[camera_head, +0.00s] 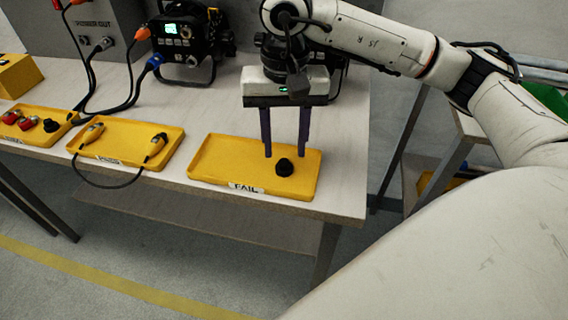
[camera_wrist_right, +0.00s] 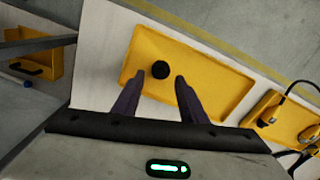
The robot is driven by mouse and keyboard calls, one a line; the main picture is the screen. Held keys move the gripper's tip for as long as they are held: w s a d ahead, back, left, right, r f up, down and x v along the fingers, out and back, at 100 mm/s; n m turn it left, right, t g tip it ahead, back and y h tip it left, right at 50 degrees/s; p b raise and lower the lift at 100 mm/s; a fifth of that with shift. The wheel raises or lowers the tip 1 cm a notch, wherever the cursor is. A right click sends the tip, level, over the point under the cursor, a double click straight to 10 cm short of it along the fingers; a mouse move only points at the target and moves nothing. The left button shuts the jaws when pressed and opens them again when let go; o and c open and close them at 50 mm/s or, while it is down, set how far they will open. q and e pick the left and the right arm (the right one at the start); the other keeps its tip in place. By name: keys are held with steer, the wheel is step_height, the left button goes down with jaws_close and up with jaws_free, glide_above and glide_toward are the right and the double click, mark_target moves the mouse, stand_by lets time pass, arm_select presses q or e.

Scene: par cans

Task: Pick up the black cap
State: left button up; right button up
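The black cap (camera_head: 284,167) lies in the yellow tray labelled FAIL (camera_head: 222,168), toward its right end. It also shows in the right wrist view (camera_wrist_right: 161,69), just beyond and between the fingertips. My right gripper (camera_head: 285,155) points down over the tray with its two dark fingers apart. Its fingers are open and empty in the right wrist view (camera_wrist_right: 160,80), and the cap does not appear held. Whether a finger touches the cap or the tray cannot be told. My left gripper is not in view.
A second yellow tray (camera_head: 122,158) holds a cable with yellow-orange connectors. A third tray (camera_head: 20,140) at the far left holds red and black caps. A black lamp unit (camera_head: 183,45) and a grey power box (camera_head: 92,28) stand behind. The table's front edge is close to the trays.

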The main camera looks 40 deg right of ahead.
mark_target(284, 161)
step_height(284, 161, down, 3)
steer(key=shift+f, duration=0.2)
steer(key=shift+a, duration=0.1)
steer(key=shift+c, duration=0.3)
steer(key=c, duration=0.8)
steer(key=shift+c, duration=0.3)
steer(key=shift+r, duration=0.1)
step_height(284, 161, up, 10)
